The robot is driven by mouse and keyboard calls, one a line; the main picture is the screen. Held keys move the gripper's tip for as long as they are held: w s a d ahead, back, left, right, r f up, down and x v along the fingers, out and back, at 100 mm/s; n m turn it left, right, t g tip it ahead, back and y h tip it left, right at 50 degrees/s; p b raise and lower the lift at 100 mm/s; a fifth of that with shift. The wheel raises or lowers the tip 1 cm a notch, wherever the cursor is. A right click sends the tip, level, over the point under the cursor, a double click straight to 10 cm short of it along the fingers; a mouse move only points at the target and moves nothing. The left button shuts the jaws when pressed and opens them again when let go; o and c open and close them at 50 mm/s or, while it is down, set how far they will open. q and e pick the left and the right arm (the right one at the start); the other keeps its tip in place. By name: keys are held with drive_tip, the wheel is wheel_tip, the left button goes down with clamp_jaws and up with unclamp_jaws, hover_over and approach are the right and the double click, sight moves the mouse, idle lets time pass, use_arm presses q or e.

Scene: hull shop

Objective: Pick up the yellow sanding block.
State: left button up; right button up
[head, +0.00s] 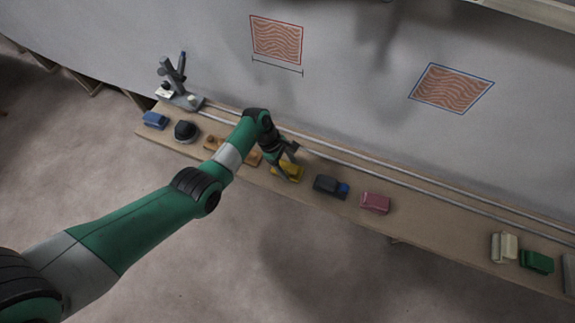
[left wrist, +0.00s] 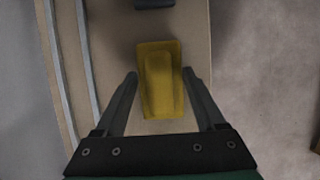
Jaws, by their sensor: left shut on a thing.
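The yellow sanding block (head: 291,173) is at the shelf in the middle of the head view, partly hidden by my left gripper (head: 287,162). In the left wrist view the block (left wrist: 160,80) lies between the two dark fingers, its long side running along them. My left gripper (left wrist: 159,76) is shut on the block, one finger at each side. The block is at or very close to the shelf surface; I cannot tell whether it is clear of it. My right gripper is not in view.
The narrow shelf (head: 420,224) has two rails along the wall side. A wooden tool (head: 246,155) and black round thing (head: 186,131) stand left.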

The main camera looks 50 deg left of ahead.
sight(291, 169)
use_arm(q)
drive_tip(key=shift+r, duration=0.1)
drive_tip(key=r+p, duration=0.4)
drive_tip(key=shift+s+r, duration=0.35)
drive_tip(key=s+d+r+p, duration=0.1)
drive_tip(key=s+r+p, duration=0.1)
drive_tip(key=s+p, duration=0.1)
drive_tip(key=s+d+r+p, duration=0.1)
drive_tip(key=s+r+p, duration=0.2)
drive_tip(key=s+p, duration=0.1)
drive_tip(key=s+d+r+p, duration=0.1)
drive_tip(key=s+r+p, duration=0.2)
drive_tip(key=s, duration=0.3)
drive_tip(key=shift+d, duration=0.15)
